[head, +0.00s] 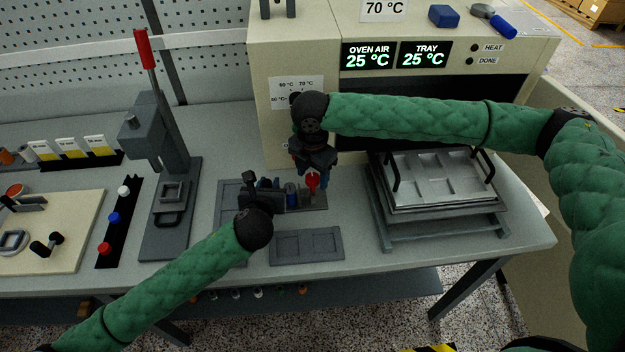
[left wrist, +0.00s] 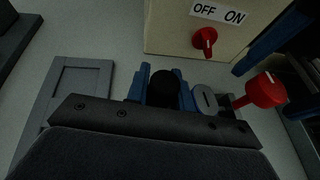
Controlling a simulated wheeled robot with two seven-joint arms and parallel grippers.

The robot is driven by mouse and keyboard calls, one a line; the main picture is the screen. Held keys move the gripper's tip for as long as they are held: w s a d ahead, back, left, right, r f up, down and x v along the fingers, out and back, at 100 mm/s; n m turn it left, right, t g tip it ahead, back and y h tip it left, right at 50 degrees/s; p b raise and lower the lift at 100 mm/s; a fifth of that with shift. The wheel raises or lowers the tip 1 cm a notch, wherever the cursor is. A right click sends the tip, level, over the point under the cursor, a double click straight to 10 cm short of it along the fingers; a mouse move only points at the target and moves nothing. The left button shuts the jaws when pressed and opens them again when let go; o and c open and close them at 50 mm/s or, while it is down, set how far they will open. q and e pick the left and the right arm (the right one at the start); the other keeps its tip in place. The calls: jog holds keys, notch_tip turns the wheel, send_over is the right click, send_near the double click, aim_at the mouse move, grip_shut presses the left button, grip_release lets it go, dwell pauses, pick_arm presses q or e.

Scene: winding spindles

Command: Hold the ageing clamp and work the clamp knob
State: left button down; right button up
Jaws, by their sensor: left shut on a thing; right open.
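The ageing clamp (left wrist: 207,100) shows in the left wrist view as a grey disc beside a black round part. Its red clamp knob (left wrist: 265,90) sticks out to the right, and it also shows in the head view (head: 312,181). My left gripper (head: 275,188) is shut on the clamp; its blue fingers (left wrist: 163,90) stand on either side of the black part. My right gripper (head: 312,177) points down over the knob, open, with blue fingertips close around it. Whether they touch it I cannot tell. The grippers hide much of the clamp.
The oven (head: 276,130) stands behind, with a red OFF/ON switch (left wrist: 205,41) close to the clamp. A metal tray (head: 438,178) sits on a rack to the right. A grey recessed plate (head: 306,257) lies in front. A press (head: 158,145) stands left.

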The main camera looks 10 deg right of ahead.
jog(key=c, duration=1.1)
jog(key=m, duration=1.2)
jog(key=shift+m, duration=0.3)
jog(key=o, duration=1.1)
